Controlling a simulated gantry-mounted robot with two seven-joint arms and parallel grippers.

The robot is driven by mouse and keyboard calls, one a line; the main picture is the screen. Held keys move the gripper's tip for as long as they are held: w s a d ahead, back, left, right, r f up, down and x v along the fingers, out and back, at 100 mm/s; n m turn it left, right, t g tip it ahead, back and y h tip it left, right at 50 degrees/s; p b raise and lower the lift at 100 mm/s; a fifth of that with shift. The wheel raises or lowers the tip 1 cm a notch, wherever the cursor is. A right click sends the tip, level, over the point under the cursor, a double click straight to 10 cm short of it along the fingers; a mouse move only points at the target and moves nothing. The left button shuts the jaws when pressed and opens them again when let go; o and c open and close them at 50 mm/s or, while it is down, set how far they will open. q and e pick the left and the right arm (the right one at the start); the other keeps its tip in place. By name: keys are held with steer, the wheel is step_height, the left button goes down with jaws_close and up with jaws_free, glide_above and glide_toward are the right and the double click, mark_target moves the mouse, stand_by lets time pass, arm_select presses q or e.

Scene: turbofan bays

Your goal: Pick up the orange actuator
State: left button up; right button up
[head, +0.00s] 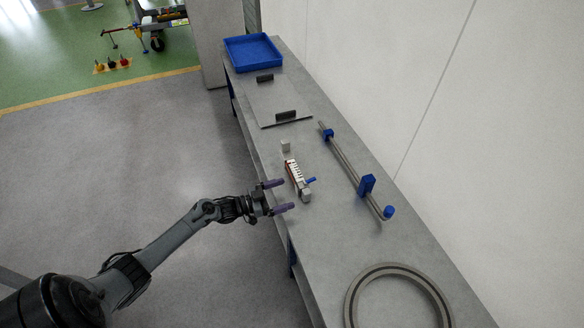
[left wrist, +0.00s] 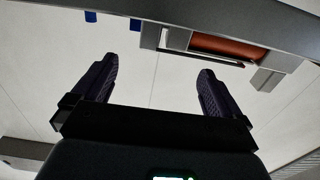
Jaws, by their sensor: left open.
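The actuator (head: 294,173) lies on the grey workbench (head: 262,125) near its front edge. In the head view it looks mostly white and grey, with a thin red-orange side and a small blue part. In the left wrist view its orange-red body (left wrist: 228,47) shows at the upper right between grey end blocks, partly cut off. My left gripper (head: 287,194) is open and empty at the bench's front edge, its purple-grey fingers pointing toward the actuator's near end, just short of it. Its two spread fingers also show in the left wrist view (left wrist: 158,68). My right gripper is not in view.
Behind the actuator lies a long grey tube with blue fittings (head: 352,172). A flat plate with dark handles (head: 279,98) and a blue tray (head: 252,52) are farther along. A grey ring (head: 352,293) lies at the near end. A white wall bounds the bench's right side.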

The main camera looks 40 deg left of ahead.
arm_select(q)
steer(key=shift+w, duration=0.25)
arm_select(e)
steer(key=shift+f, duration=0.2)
arm_select(q)
steer(key=shift+b+x, duration=0.95)
steer(key=shift+x, duration=1.45)
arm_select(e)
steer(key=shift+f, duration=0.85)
arm_select(q)
steer(key=shift+r, duration=0.1)
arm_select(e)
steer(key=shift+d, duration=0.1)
arm_select(q)
steer(key=shift+s, duration=0.1)
steer(key=c, duration=1.6)
steer(key=shift+r, duration=0.1)
steer(key=shift+c, duration=0.3)
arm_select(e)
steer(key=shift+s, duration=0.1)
